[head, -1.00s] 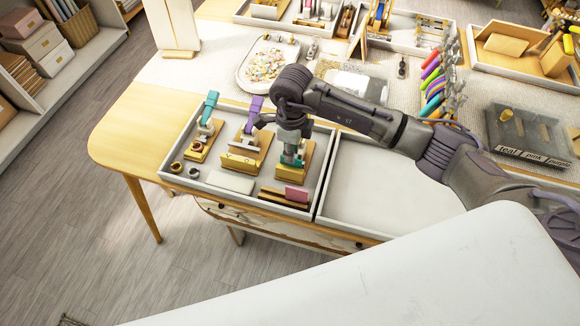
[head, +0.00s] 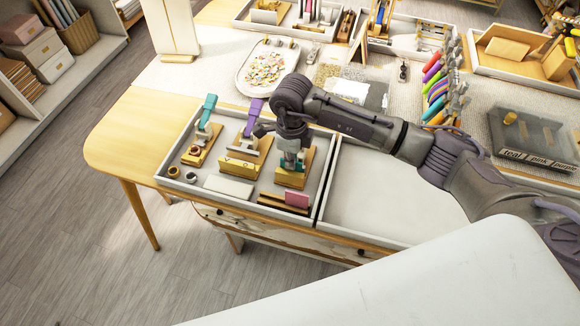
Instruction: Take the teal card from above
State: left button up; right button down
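My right gripper (head: 291,160) points down over the third wooden stand (head: 293,180) in the left tray. Its fingers are small and partly hidden by my wrist, so I cannot tell whether they are open or shut. A small teal patch (head: 299,167) shows right at the fingertips; it may be the teal card, mostly hidden by the gripper. A pink card (head: 297,200) stands in a wooden holder in front of that stand. My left gripper is not in view.
Left of my gripper stand wooden presses with a teal lever (head: 208,110) and a purple lever (head: 252,118). A white pad (head: 228,190) lies in front of them. The right tray (head: 375,190) is empty. A grey box labelled teal, pink, purple (head: 535,140) stands at the right.

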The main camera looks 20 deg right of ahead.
jog(key=shift+r+p, duration=1.45)
jog(key=shift+r, duration=1.45)
